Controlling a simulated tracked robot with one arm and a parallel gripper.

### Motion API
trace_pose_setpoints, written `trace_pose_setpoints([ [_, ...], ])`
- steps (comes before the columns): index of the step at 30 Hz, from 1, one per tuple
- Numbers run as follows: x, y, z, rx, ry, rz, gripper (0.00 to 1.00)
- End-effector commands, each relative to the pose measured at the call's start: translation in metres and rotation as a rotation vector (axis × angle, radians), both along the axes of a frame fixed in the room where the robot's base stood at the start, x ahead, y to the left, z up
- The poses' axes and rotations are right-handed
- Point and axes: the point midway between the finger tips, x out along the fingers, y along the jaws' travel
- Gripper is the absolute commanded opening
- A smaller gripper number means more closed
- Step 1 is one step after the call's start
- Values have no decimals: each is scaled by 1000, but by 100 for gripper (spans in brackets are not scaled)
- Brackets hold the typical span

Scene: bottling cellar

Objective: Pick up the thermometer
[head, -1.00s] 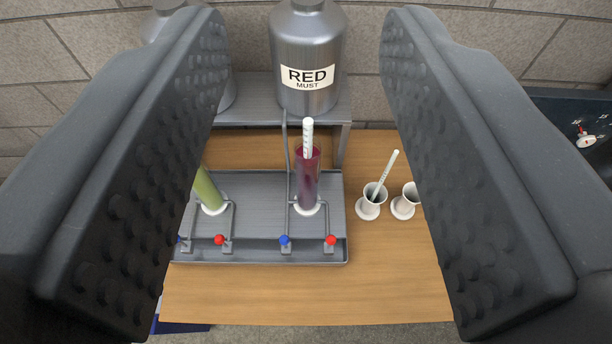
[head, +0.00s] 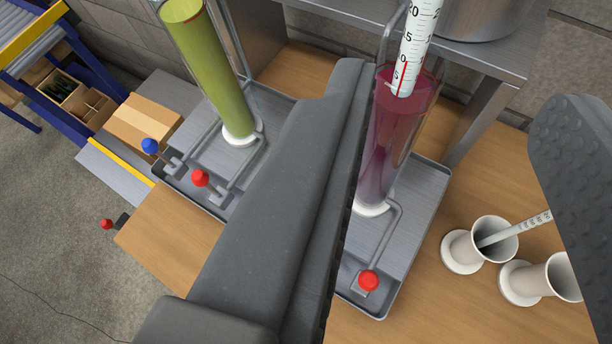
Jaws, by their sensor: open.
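A white scaled stick with a red line, which looks like the thermometer (head: 415,45), stands in the tall glass cylinder of dark red liquid (head: 397,120). Its lower end is at the top of the liquid; its upper end is cut off by the picture edge. A second white scaled stick (head: 525,228) leans in a white cup (head: 460,250) on the wooden bench; I cannot tell whether it is also a thermometer. My gripper (head: 458,95) is open and empty. In the picture its left finger overlaps the cylinder's left side, and its right finger is over the bench.
A second white cup (head: 535,280) is partly behind my right finger. A metal shelf (head: 470,50) stands behind. A cardboard box (head: 145,122) lies left.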

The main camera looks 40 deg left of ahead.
Motion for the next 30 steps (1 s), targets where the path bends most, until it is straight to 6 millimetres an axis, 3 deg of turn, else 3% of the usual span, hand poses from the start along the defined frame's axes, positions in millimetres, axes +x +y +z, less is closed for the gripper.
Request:
trace_pose_setpoints([
  [5, 10, 8, -11, 14, 8, 13, 41],
  [18, 62, 24, -32, 9, 7, 11, 41],
  [30, 77, 28, -38, 9, 5, 9, 41],
])
